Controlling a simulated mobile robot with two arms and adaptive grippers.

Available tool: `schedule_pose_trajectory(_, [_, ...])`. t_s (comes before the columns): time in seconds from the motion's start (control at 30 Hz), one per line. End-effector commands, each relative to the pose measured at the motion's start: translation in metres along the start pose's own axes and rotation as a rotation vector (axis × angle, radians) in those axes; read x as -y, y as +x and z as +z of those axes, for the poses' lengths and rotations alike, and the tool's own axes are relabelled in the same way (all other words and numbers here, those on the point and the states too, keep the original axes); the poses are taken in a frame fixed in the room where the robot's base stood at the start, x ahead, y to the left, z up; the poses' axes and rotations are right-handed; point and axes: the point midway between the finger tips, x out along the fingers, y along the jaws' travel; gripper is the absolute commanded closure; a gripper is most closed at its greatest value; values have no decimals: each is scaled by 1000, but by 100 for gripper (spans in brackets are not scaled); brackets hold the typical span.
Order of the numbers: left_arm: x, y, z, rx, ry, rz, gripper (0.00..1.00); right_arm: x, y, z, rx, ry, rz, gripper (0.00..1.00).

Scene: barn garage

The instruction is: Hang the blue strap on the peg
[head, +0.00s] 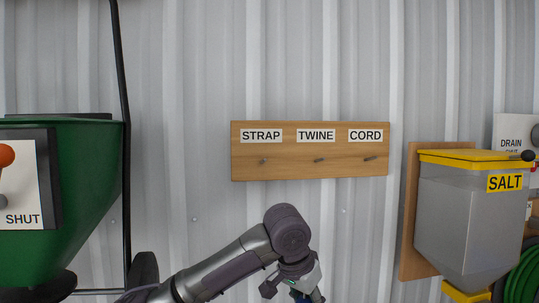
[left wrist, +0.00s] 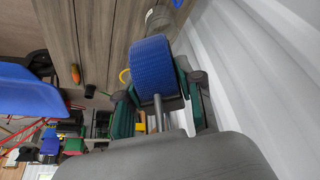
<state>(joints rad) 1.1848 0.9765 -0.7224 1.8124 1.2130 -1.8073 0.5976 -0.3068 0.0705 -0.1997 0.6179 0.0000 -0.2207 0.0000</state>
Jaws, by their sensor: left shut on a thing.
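The wooden board (head: 310,165) is on the corrugated wall at the middle of the head view. It has three labels, STRAP, TWINE and CORD, each above a bare peg. The peg under STRAP (head: 262,162) is the leftmost. The strap's far end is hidden. My right gripper is not in view.
A green hopper (head: 85,190) with a SHUT plate stands at the left, with a black upright bar (head: 122,70) beside it. A grey SALT bin (head: 455,215) with a yellow lid hangs at the right. The wall between board and bin is clear.

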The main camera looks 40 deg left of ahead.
Motion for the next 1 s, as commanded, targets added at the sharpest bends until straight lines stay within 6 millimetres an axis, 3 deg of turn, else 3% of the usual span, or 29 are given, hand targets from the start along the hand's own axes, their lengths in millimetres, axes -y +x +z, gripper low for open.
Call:
schedule_pose_trajectory(0.03, [10,-30,-15,-4,-1,2,100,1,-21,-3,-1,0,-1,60])
schedule_pose_trajectory(0.3, [56,-129,-58,-4,39,19,100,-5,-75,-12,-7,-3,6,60])
schedule_pose_trajectory(0.5, [84,-194,-79,-3,81,35,100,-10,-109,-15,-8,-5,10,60])
schedule_pose_trajectory(0.7, [100,-230,-88,-1,114,48,100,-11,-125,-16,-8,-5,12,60])
schedule_pose_trajectory(1.0, [108,-234,-91,0,123,51,100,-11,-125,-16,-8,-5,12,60])
